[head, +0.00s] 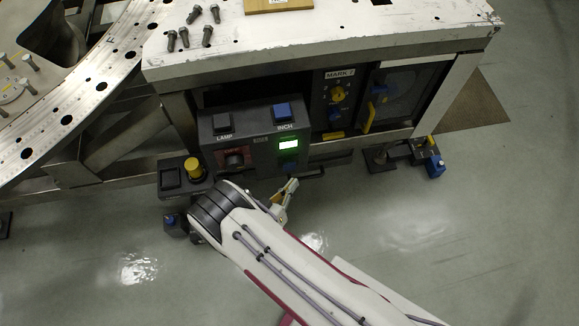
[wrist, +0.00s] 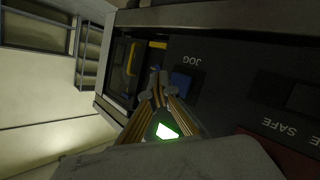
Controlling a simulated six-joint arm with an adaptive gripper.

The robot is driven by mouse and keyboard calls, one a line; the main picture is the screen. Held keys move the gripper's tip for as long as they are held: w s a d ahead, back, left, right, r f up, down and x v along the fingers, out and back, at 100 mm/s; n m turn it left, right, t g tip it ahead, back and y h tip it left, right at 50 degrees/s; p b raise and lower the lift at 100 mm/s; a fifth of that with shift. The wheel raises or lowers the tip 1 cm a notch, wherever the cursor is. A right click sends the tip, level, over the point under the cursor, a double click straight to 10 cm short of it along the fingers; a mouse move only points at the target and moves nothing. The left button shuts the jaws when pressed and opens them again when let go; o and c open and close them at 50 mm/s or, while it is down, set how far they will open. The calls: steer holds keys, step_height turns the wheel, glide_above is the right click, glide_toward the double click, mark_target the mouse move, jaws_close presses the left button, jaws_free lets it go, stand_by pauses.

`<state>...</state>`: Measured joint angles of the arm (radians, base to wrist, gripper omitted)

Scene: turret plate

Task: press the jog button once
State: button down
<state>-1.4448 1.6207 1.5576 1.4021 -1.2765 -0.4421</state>
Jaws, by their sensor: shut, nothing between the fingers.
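The blue jog button (wrist: 181,82) sits beside an upside-down JOG label on a dark panel in the wrist view. My gripper (head: 292,184) is shut and empty, in front of the control box. In the wrist view my gripper's tips (wrist: 158,84) are together, just left of the blue button. I cannot tell whether they touch the panel. The green display (wrist: 167,131) shows between the fingers.
The control box (head: 243,128) has a LAMP button (head: 222,123), a blue INCH button (head: 283,110) and a red-backed knob (head: 234,160). A yellow button (head: 193,168) stands left. A MARK 7 panel (head: 334,103) with a yellow knob is right. The white tabletop (head: 330,30) overhangs.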

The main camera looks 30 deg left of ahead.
mark_target(293, 168)
steer(key=shift+w+a, duration=0.8)
steer(key=shift+w, duration=0.05)
steer(key=shift+w+a, duration=0.8)
stand_by(3.0)
steer(key=shift+s+d, duration=0.1)
steer(key=shift+s, duration=0.05)
steer(key=shift+s+d, duration=0.75)
stand_by(0.4)
steer(key=s+d, duration=0.3)
steer(key=shift+s+d, duration=0.15)
steer(key=shift+d, duration=0.05)
stand_by(0.5)
steer(key=shift+f, duration=0.1)
stand_by(0.7)
